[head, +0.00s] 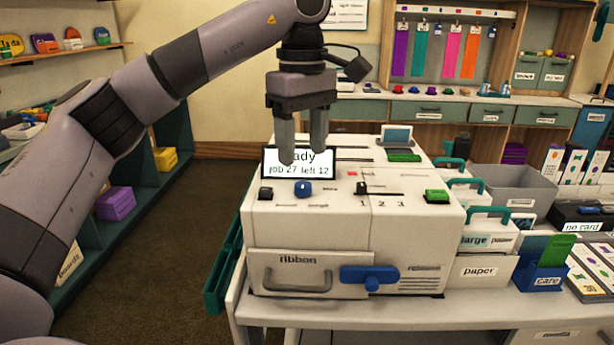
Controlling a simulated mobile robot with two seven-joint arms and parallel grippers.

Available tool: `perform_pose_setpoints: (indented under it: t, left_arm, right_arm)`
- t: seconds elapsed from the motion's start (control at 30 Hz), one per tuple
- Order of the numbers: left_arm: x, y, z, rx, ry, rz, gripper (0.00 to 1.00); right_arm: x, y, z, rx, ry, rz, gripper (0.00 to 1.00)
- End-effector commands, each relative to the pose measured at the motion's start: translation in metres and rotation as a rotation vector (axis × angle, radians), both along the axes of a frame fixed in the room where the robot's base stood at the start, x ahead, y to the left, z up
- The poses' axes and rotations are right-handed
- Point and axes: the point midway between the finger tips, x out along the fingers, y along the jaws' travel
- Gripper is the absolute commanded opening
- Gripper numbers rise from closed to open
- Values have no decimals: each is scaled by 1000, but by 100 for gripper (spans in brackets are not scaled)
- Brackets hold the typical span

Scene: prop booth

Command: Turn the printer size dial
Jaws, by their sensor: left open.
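The printer (262,232) is a cream box standing on a white table. A small round blue dial (303,188) with a pale mark sits on its sloped front panel, below the screen (270,168), which reads "job 27 left 12". My left gripper (302,158) points down with its two fingers apart and nothing between them. Its fingertips are in front of the screen in the picture, a little above the blue dial and apart from it. The fingers cover part of the screen's top line. My right gripper is not in view.
Near the dial are a black knob (266,194), a black slider (361,187) above the marks 1, 2, 3, and a green button (437,196). A blue handle (370,276) sticks out of the printer's front. Paper holders and a grey bin (519,186) stand to the right.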

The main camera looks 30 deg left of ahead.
Motion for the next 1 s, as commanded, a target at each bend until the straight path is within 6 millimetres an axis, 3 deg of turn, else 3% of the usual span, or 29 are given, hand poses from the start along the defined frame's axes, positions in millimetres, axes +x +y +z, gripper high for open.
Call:
perform_pose_setpoints:
  t: [0.03, 0.3, 0.7, 0.9, 1.0]
  left_arm:
    - [0, 0, -13, -1, 4, 0, 57]
    - [0, 0, -48, -1, 2, 0, 57]
    - [0, -1, -58, -3, 0, 0, 57]
    - [0, -1, -58, -3, 1, 0, 1]
    - [0, -1, -58, -3, 1, 1, 1]
  right_arm:
    - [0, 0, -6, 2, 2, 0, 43]
    - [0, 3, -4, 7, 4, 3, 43]
    - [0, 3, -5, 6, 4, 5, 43]
    - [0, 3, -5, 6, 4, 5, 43]
    - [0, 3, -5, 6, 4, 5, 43]
